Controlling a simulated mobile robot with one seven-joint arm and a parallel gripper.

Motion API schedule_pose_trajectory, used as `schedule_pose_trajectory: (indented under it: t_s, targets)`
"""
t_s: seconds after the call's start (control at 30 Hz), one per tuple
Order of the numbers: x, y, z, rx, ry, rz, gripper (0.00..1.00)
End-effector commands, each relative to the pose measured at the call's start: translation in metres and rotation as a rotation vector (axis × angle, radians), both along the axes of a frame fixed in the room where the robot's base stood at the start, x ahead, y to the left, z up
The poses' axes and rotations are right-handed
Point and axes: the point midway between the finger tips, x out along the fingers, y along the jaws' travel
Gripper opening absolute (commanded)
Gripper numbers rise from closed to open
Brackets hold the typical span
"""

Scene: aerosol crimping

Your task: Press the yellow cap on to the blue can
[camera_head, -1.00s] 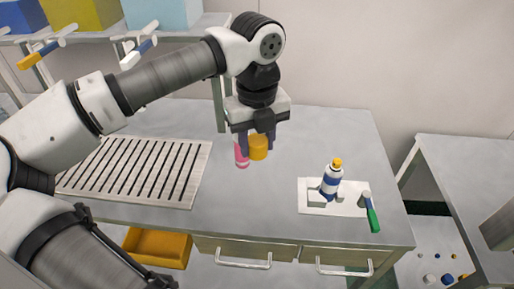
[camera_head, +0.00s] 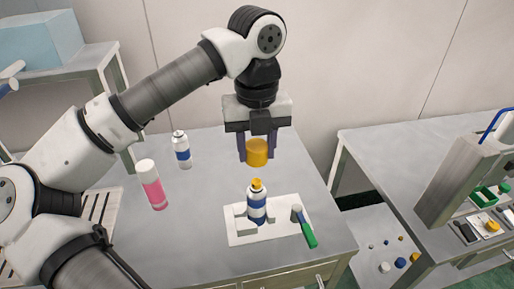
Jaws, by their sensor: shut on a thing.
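The yellow cap (camera_head: 257,153) is between the fingers of my gripper (camera_head: 257,156), which is shut on it. The blue can (camera_head: 257,206), white with blue bands and a small yellow top, stands upright on the white plate (camera_head: 240,238) on the table. In the picture, my gripper and the cap appear just above the can's top, with a gap between them. How far they are apart in depth I cannot tell.
A green-handled tool (camera_head: 305,228) lies at the plate's right. A pink and white can (camera_head: 152,185) and another blue-banded white can (camera_head: 182,149) stand at the left on the table (camera_head: 215,160). A second table (camera_head: 395,160) with a grey machine (camera_head: 465,180) stands at the right.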

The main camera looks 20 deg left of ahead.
Motion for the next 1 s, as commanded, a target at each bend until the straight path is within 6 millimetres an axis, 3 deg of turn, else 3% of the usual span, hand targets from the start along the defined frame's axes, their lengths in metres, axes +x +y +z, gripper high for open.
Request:
schedule_pose_trajectory:
  t_s: [0.27,0.8,1.0]
  targets:
    - [0.000,0.000,-0.014,-0.002,0.001,-0.001,0.18]
    - [0.000,0.000,-0.068,0.001,0.001,0.000,0.18]
    - [0.000,0.000,-0.078,0.001,0.001,0.000,0.18]
